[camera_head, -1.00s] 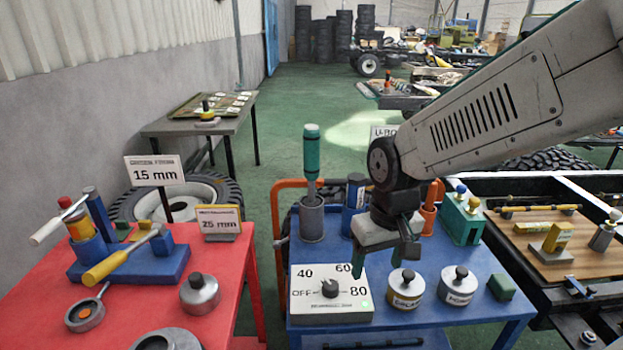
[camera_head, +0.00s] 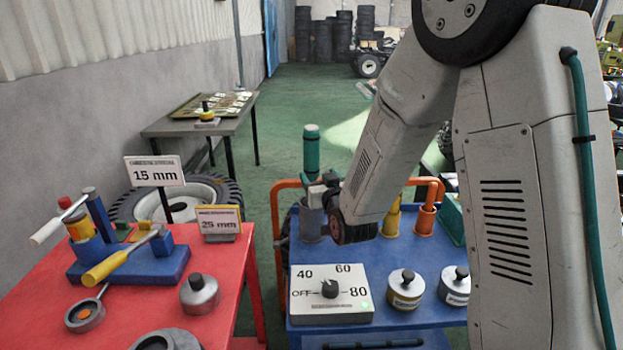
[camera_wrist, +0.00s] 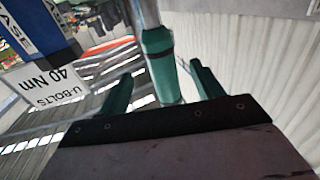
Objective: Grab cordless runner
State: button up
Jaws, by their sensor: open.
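The cordless runner (camera_head: 311,150) is a teal, upright cylindrical tool standing in a grey cup holder (camera_head: 310,226) at the back left of the blue cart. My gripper (camera_wrist: 160,76) is open beside the tool. In the wrist view the tool's teal body (camera_wrist: 159,60) shows between my two green fingers, with a gap on each side and a grey shaft above it. I cannot tell how deep it sits between the fingers. In the head view my wrist hides part of the tool's lower body and the holder.
A blue cart (camera_head: 410,250) carries a dial box (camera_head: 330,300), lidded tins (camera_head: 405,290) and orange and yellow holders. A U-bolts 40 Nm sign (camera_wrist: 45,82) stands near the gripper. A red table (camera_head: 225,270) is at left.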

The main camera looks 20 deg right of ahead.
aim_at(314, 168)
jog(key=w, duration=0.7)
jog(key=shift+w+r, duration=0.2)
jog(key=shift+w, duration=0.15)
grip_shut()
